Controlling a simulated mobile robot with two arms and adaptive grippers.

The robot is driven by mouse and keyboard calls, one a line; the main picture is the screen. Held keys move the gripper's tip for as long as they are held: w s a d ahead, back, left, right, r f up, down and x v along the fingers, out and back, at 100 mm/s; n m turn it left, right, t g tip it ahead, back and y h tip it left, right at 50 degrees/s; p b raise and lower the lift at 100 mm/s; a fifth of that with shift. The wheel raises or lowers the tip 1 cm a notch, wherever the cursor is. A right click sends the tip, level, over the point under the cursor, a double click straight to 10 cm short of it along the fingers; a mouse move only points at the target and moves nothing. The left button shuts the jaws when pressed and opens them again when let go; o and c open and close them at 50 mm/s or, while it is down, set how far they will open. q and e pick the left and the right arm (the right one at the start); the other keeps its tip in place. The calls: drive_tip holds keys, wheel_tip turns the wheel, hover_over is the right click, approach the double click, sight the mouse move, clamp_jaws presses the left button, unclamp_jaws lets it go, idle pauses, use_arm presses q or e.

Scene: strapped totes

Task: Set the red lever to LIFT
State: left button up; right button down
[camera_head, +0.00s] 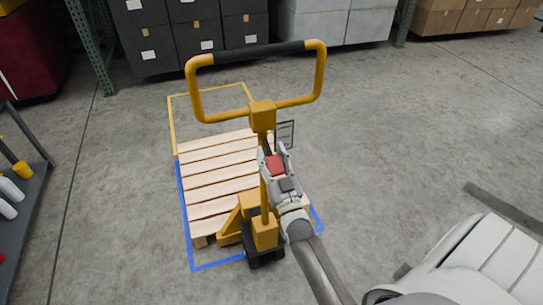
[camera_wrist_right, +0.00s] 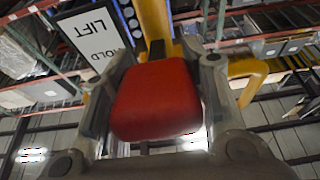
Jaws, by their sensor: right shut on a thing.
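The red lever (camera_head: 275,165) is on the right side of the yellow pallet jack's upright post (camera_head: 263,190), below its loop handle (camera_head: 262,112). My right gripper (camera_head: 274,162) is shut on the red lever. In the right wrist view the lever's red knob (camera_wrist_right: 156,98) sits between the two fingers of my right gripper (camera_wrist_right: 155,100). A white label (camera_wrist_right: 97,37) behind it reads LIFT and HOLD; its remaining part is hidden. The label's edge shows beside the post (camera_head: 286,134) in the head view. My left gripper is not in view.
The pallet jack stands at a wooden pallet (camera_head: 213,180) inside a blue and yellow floor outline. Dark boxes (camera_head: 190,35) and grey boxes (camera_head: 335,22) stand along the back. A shelf cart (camera_head: 30,200) is at the left.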

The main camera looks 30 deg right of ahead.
drive_tip(key=shift+s+f, duration=0.1)
drive_tip(key=shift+f, duration=0.35)
drive_tip(key=c, duration=1.2)
unclamp_jaws()
drive_tip(key=o, duration=0.4)
drive_tip(key=shift+r, duration=0.2)
drive_tip(key=v, duration=1.2)
drive_tip(key=shift+r, duration=0.1)
